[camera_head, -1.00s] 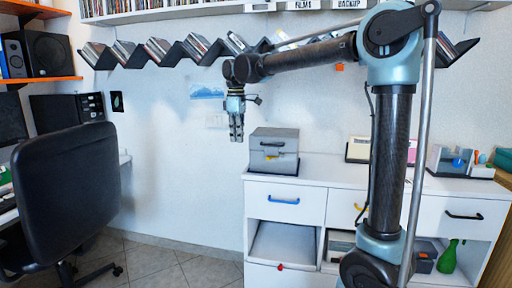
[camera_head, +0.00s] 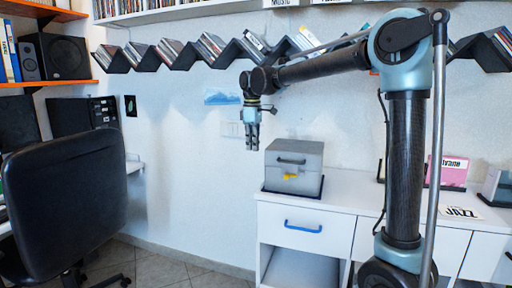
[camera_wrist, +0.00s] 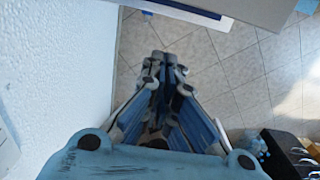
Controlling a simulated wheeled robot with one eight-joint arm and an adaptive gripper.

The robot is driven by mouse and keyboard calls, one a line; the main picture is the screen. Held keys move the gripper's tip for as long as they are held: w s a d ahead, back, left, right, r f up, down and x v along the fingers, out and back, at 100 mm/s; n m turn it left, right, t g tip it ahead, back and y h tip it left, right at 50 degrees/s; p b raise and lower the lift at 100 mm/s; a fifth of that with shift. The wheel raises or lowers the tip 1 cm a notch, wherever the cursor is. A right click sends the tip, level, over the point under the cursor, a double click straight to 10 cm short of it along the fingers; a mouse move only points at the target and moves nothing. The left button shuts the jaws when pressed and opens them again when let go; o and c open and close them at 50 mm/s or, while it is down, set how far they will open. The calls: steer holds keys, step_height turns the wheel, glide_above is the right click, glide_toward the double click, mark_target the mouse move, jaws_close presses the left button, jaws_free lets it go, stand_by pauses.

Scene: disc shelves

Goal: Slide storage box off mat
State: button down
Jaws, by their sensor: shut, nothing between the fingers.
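The storage box (camera_head: 293,172) is a grey box with a dark handle and a yellow latch on its front. It sits on a dark mat (camera_head: 270,191), at the left end of the white cabinet top.
The white cabinet (camera_head: 303,222) has a blue drawer handle. A pink case (camera_head: 449,172) and a JAZZ card (camera_head: 462,212) are farther right on its top. A black chair (camera_head: 66,200) stands at the left. A zigzag shelf (camera_head: 185,56) runs along the wall above.

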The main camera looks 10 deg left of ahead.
steer(key=d+f, duration=0.4)
steer(key=f, duration=0.3)
steer(key=shift+f, duration=0.25)
steer(key=shift+s+d, duration=0.1)
steer(key=shift+s, duration=0.1)
